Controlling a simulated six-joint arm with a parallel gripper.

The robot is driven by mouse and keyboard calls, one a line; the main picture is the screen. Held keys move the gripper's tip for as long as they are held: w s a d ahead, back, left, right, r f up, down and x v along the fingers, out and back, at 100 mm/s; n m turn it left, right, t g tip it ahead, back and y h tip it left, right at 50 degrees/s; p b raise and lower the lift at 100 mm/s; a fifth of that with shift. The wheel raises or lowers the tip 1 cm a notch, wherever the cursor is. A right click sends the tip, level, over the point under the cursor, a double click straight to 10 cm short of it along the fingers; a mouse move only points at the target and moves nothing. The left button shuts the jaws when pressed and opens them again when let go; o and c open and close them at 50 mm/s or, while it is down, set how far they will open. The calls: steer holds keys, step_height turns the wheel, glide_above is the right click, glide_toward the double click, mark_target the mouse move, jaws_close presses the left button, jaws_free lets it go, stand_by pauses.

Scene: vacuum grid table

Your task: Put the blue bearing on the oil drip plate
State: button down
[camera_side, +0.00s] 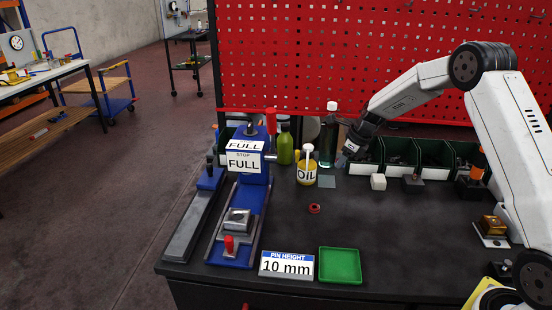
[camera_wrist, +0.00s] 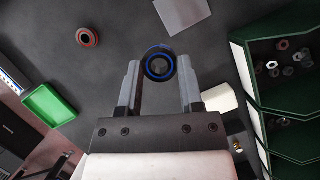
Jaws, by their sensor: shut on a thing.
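The blue bearing (camera_wrist: 159,66) is a dark ring with a blue band, held between the fingertips of my gripper (camera_wrist: 159,72) in the wrist view. In the side view my gripper (camera_side: 349,150) is above the back of the table, in front of the green bins, and the bearing cannot be made out there. A flat grey square plate (camera_side: 327,181), which looks like the oil drip plate, lies bare beside the oil can. It also shows in the wrist view (camera_wrist: 183,14), beyond the fingertips and slightly right, apart from the bearing.
The yellow oil can (camera_side: 307,175) stands left of the plate, with bottles behind. A red bearing (camera_side: 314,209) lies on the open table. A white block (camera_side: 378,181) and green bins (camera_side: 400,152) are to the right. A green tray (camera_side: 340,265) and blue press (camera_side: 245,200) stand nearer the front.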

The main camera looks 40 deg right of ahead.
glide_above(326, 181)
steer(key=s, duration=0.2)
steer(key=shift+w+d+f, duration=0.1)
steer(key=shift+d+f, duration=0.05)
steer(key=shift+f, duration=1.3)
steer(key=shift+w+d+f, duration=0.1)
steer(key=shift+f, duration=1.3)
steer(key=shift+w+f, duration=0.25)
steer(key=shift+f, duration=1.55)
steer(key=shift+f, duration=0.2)
steer(key=shift+c, duration=1.2)
jaws_free()
steer(key=shift+r, duration=0.2)
steer(key=v, duration=1.2)
